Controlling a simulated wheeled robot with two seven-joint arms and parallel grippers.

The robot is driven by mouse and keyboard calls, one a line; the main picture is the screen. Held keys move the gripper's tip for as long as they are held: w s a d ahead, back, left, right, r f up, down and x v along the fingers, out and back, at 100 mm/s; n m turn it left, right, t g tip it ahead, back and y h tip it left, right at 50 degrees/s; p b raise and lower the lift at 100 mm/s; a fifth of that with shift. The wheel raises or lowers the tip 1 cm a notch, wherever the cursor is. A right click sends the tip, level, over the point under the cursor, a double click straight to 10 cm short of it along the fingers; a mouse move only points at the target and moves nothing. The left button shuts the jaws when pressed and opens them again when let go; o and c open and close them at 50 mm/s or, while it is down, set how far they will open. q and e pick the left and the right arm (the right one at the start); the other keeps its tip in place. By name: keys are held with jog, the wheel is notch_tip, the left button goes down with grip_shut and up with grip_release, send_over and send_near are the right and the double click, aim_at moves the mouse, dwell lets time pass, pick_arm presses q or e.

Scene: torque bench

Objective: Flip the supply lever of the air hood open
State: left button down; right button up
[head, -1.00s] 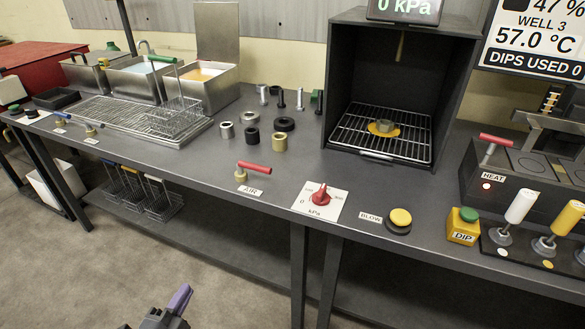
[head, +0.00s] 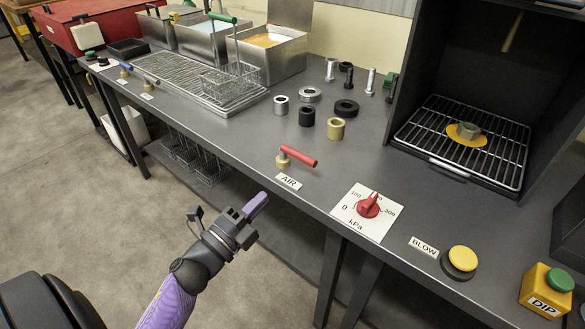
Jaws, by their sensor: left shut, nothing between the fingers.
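The supply lever (head: 298,156) is a red handle on a brass valve base, standing on the front edge of the bench behind the AIR label (head: 288,182). Its handle points to the right, roughly along the bench edge. The air hood (head: 441,60) is a black box at the back right, with a wire rack and a brass nut on a yellow disc inside. My left gripper (head: 259,204) is shut and empty, in front of the bench edge, below and left of the lever, apart from it. My right gripper is not in view.
A red pressure knob (head: 368,205) on a white plate sits right of the lever. A yellow BLOW button (head: 462,260) and a DIP box (head: 546,291) are farther right. Several rings and bushings, such as a brass one (head: 336,128), stand behind the lever.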

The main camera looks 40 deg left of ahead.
aim_at(300, 160)
pick_arm(q)
jog(key=b+x, duration=0.1)
jog(key=x, duration=0.8)
jog(key=shift+w+b, duration=0.2)
jog(key=shift+b, duration=0.1)
jog(key=shift+w, duration=0.25)
jog(key=shift+w+d, duration=0.3)
jog(key=shift+w, duration=0.05)
